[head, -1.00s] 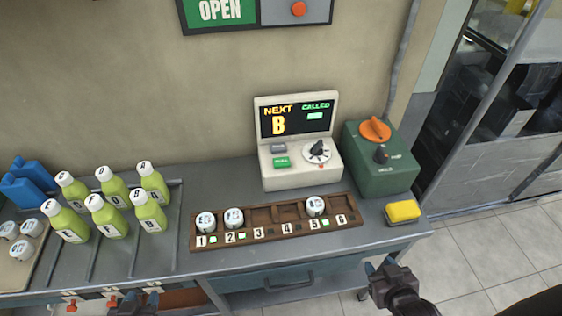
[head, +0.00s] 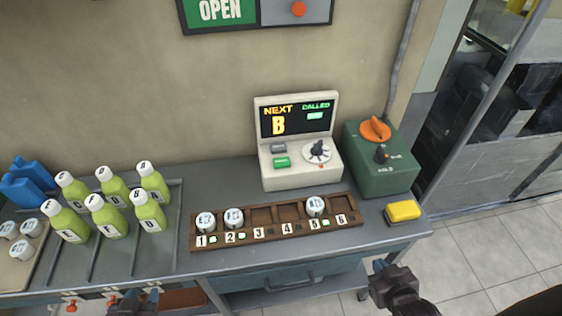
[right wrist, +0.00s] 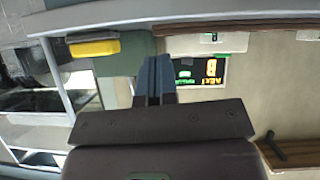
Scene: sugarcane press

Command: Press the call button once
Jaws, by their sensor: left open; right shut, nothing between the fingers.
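The call console (head: 301,172) is a cream box at the back of the counter. Its screen (head: 297,118) reads NEXT, B and CALLED, with a lit green block under CALLED. A green button (head: 281,162) and a grey button (head: 278,148) sit left of a dial (head: 317,151); their lettering is too small to read. My right gripper (head: 383,268) is shut and empty, in front of the counter's right front edge, well apart from the console. Its fingers (right wrist: 154,80) also show in the right wrist view. My left gripper (head: 134,297) is open at the lower left edge, partly cut off.
A wooden numbered rack (head: 276,222) with white-lidded items lies in front of the console. A green box (head: 381,172) with an orange knob and a yellow sponge (head: 403,212) stand to the right. Several green bottles (head: 105,202) stand left. Free air lies above the rack.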

